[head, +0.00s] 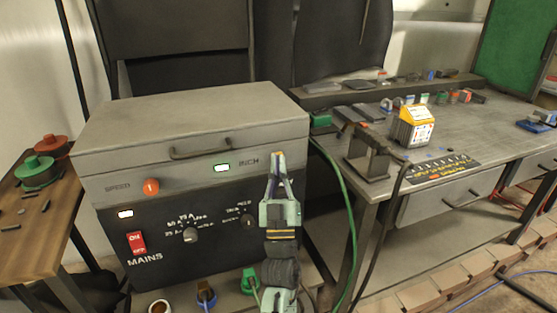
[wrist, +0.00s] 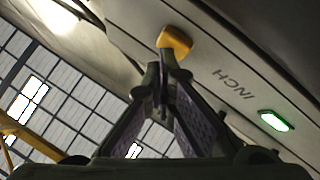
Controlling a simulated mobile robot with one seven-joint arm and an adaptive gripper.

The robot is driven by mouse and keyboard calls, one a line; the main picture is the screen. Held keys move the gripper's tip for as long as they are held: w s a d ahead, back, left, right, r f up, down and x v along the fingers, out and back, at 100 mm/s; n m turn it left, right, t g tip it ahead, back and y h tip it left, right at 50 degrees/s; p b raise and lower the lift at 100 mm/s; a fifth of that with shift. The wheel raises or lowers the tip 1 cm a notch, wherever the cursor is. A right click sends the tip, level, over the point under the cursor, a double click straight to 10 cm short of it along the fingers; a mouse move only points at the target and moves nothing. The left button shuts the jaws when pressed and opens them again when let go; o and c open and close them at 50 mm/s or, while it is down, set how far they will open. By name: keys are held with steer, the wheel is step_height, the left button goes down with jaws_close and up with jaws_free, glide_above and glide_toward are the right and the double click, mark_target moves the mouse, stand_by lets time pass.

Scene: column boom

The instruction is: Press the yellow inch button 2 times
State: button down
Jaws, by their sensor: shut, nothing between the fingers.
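The yellow inch button (wrist: 174,42) sticks out of the grey panel in the wrist view, beside the word INCH. In the head view a small yellow patch of the button (head: 276,154) shows at the tip of my gripper (head: 279,165), which hides most of it. My gripper (wrist: 163,70) is shut and empty, its fingertips together just below the button in the wrist view. The tips look very close to the button; I cannot tell whether they touch it. I cannot tell whether the button is pushed in.
The grey machine (head: 190,118) also carries an orange SPEED knob (head: 151,187), a lit green-edged lamp (head: 222,168), a red switch (head: 137,243) and several dials. A green cable (head: 350,220) hangs right of my arm. A workbench (head: 480,140) with small items stands further right.

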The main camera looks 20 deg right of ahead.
steer(key=shift+s, duration=0.9)
steer(key=s+p, duration=0.1)
steer(key=s, duration=0.4)
steer(key=shift+d+p, duration=0.1)
steer(key=shift+p, duration=0.3)
